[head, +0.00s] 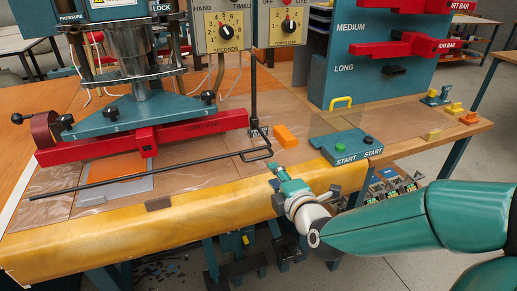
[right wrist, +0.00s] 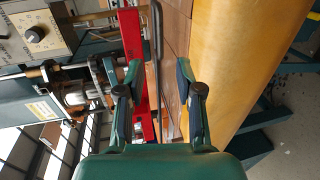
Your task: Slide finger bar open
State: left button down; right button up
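The finger bar (head: 150,172) is a long thin black rod running across the front of the press, with a bent loop at its right end beside a black upright post. My right gripper (head: 277,172) is just in front of and below that loop. In the right wrist view the right gripper (right wrist: 157,76) is open, and the black bar (right wrist: 158,62) shows between its two fingers. I cannot tell how deep the bar sits between them, and no grip on it shows. The red long bar (head: 190,134) lies behind the finger bar. My left gripper is not in view.
A yellow padded front edge (head: 110,222) runs along the table below the bar. A teal start-button box (head: 345,147) and an orange block (head: 287,136) stand to the right. Grey and orange sheets (head: 115,187) lie under the bar. A control panel (head: 250,25) stands behind.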

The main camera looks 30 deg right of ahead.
aim_at(259, 158)
jog(key=shift+p+x, duration=1.6)
jog(key=shift+p, duration=0.75)
jog(key=x, duration=0.8)
jog(key=shift+w+f, duration=0.2)
jog(key=shift+w, duration=0.1)
grip_shut()
